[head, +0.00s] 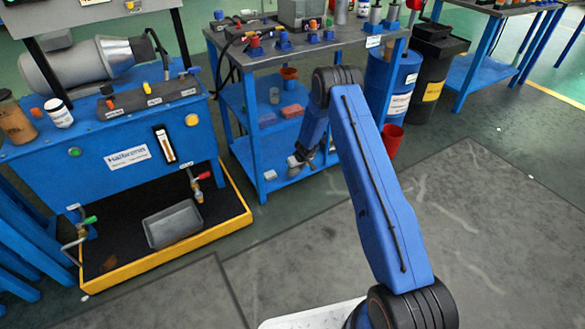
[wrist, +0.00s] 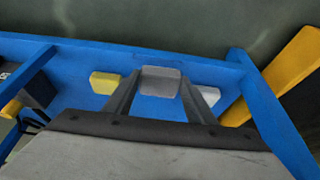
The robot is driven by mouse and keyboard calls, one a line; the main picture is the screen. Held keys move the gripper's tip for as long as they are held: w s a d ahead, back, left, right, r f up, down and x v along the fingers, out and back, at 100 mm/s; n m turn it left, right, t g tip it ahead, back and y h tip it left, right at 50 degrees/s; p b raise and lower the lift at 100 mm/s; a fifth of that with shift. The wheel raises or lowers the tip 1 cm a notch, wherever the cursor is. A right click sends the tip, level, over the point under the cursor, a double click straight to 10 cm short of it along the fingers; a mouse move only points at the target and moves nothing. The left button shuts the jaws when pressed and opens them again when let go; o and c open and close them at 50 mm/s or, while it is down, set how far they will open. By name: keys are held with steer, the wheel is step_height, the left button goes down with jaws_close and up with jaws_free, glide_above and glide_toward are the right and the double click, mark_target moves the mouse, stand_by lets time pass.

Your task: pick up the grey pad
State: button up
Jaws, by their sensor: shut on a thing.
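The grey pad (wrist: 160,80) is a small block with rounded corners. It sits between the fingertips of my gripper (wrist: 158,88) in the wrist view, and the gripper is shut on it. The pad is over a blue shelf surface; I cannot tell whether it still touches it. The pad cannot be made out there.
A yellow block (wrist: 105,83) lies just left of the grey pad and a whitish block (wrist: 209,95) just right. Blue frame bars (wrist: 262,100) and a yellow bar (wrist: 285,72) are close on the right. A red bucket (head: 391,140) stands right of the stand.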

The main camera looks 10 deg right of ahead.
steer(key=s+d, duration=0.3)
steer(key=s, duration=0.7)
steer(key=shift+s+d, duration=0.3)
stand_by(0.4)
